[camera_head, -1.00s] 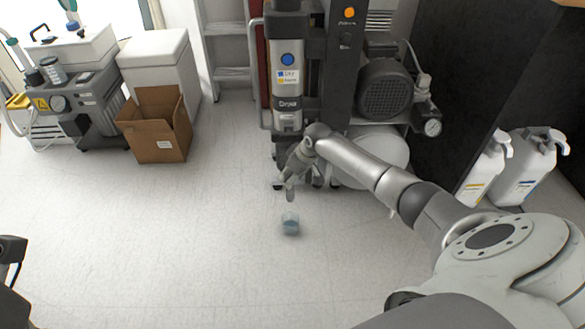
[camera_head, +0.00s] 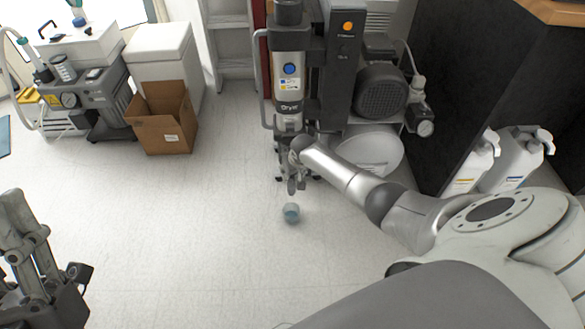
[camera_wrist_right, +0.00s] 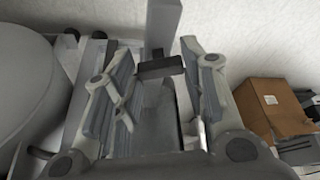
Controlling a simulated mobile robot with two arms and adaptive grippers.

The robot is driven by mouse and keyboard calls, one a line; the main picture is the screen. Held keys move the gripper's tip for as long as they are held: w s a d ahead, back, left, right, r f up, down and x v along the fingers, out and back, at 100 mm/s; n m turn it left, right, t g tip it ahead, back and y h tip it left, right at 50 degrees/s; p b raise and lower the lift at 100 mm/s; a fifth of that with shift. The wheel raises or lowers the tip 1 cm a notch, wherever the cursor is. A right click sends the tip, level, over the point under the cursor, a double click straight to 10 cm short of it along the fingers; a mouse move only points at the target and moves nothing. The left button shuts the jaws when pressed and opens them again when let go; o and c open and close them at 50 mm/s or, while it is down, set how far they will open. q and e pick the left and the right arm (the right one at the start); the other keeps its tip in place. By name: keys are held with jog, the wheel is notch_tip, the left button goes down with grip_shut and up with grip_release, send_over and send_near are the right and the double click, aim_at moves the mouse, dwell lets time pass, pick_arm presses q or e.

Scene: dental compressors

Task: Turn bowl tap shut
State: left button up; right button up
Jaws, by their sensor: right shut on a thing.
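My right gripper (camera_head: 296,187) hangs low in front of the dryer column (camera_head: 290,85), at its lower end. In the right wrist view, the gripper (camera_wrist_right: 160,80) has its fingers on both sides of a small dark piece, which looks like the bowl tap (camera_wrist_right: 160,66). The gripper is shut on it; my fingers hide the tap in the head view. A small bluish cup (camera_head: 291,213) is on the floor just in front of the gripper. My left gripper (camera_head: 28,235) is at the lower left, far from the dryer; its opening is unclear.
A compressor motor (camera_head: 381,93) and white tank (camera_head: 372,150) stand right of the dryer. White jugs (camera_head: 520,158) are by the dark cabinet. An open cardboard box (camera_head: 163,120) and suction unit (camera_head: 82,98) stand at left. The middle floor is clear.

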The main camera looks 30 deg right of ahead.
jog(key=m+h+p, duration=0.1)
jog(key=m+p, duration=0.1)
jog(key=shift+a+m, duration=0.2)
jog(key=shift+m, duration=0.2)
pick_arm(q)
jog(key=w+f+g+y, duration=0.2)
jog(key=w+f+g, duration=0.5)
jog(key=f, duration=0.2)
jog(key=shift+w+d+y, duration=0.35)
jog(key=shift+d+y, duration=0.05)
pick_arm(e)
jog(key=shift+f+m+g, duration=0.1)
jog(key=shift+m+g, duration=0.2)
jog(key=shift+m, duration=0.3)
jog(key=o, duration=1)
pick_arm(q)
jog(key=shift+r, duration=0.1)
pick_arm(e)
jog(key=shift+a+v, duration=0.2)
jog(key=shift+v, duration=5.85)
